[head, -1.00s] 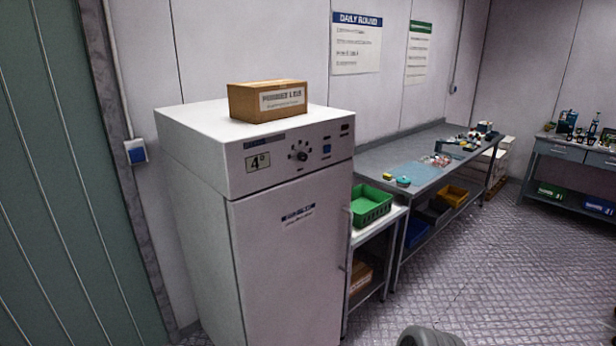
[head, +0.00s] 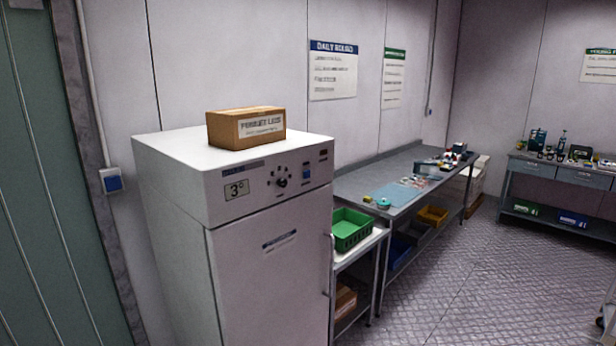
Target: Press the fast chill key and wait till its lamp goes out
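A white fridge cabinet (head: 270,275) stands left of centre in the head view with its door shut. Its top panel carries a small display (head: 236,188) reading 3°, a round black dial (head: 281,181) and a blue key (head: 306,171). A small dark element (head: 323,155) sits at the panel's upper right; whether it is a lamp, and whether it is lit, I cannot tell. The lettering beside the controls is too small to read. Neither of my grippers is in view.
A cardboard box (head: 246,128) sits on top of the cabinet. A green crate (head: 351,230) stands on a low stand to its right. A long grey workbench (head: 400,167) runs along the wall.

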